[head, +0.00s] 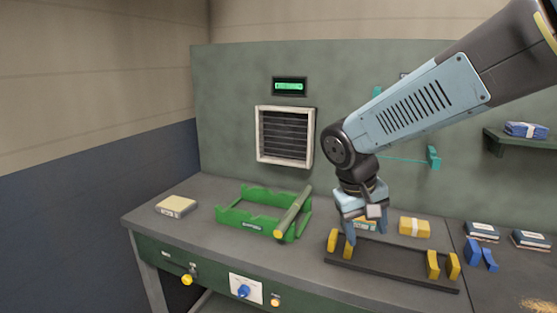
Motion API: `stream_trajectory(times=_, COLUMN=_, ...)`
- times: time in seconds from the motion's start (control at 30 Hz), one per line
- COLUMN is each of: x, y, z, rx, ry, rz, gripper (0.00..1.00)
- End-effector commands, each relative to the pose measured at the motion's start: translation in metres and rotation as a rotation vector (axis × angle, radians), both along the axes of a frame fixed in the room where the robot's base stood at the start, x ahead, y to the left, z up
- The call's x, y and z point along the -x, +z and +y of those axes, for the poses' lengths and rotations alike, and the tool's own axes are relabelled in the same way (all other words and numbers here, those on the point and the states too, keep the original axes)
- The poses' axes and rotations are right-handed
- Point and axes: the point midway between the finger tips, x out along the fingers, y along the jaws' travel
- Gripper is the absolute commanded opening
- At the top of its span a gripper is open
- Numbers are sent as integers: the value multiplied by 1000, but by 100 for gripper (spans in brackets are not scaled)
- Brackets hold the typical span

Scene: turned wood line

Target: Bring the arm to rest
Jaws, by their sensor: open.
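My arm reaches in from the upper right in the head view, bent at the elbow, with the hand pointing down. My gripper (362,236) is open, with its fingers just above or beside the left end of a dark rack (393,263). I cannot tell whether the fingers touch the rack. No object shows between the fingers. A green cylinder (293,211) leans across the right side of a green cradle (232,215), left of my gripper and apart from it.
Yellow uprights (433,264) stand on the rack. A yellow box (414,227), blue packs (482,232) and blue wedges (473,253) lie to the right. A yellow-topped block (176,206) lies at left. A wall shelf (519,139) is at right.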

Motion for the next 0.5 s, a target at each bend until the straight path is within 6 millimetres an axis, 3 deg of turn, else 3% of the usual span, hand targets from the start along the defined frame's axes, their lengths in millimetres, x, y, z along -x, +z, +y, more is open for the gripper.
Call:
stream_trajectory(times=0.2, x=24, y=29, z=-25, rx=-133, ry=-44, rz=-102, gripper=63)
stream_trajectory(times=0.5, x=59, y=63, z=-46, rx=-266, ry=-79, rz=-278, gripper=63)
